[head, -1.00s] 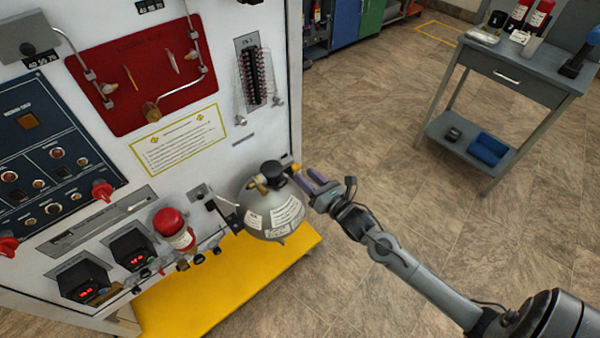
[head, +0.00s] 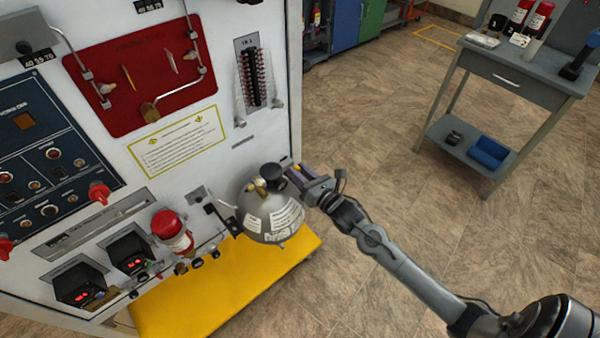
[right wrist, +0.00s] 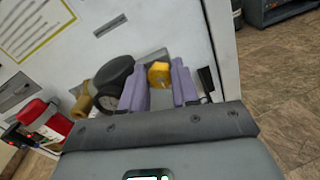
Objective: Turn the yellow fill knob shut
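The yellow fill knob (right wrist: 158,72) shows in the right wrist view, between and just beyond the two purple fingers of my right gripper (right wrist: 160,84). It is a small yellow spot (head: 298,167) in the head view, beside the grey round tank (head: 270,217) with its black-topped valve. My right gripper (head: 301,176) is at the knob, fingers apart on either side of it. Whether a finger touches the knob is not clear. My left gripper is not in view.
The white panel (head: 240,150) stands just left of the gripper. A black round cap (right wrist: 114,75) and brass fitting sit close left of the fingers. A yellow platform (head: 215,290) lies below. The floor to the right is clear up to a grey table (head: 520,75).

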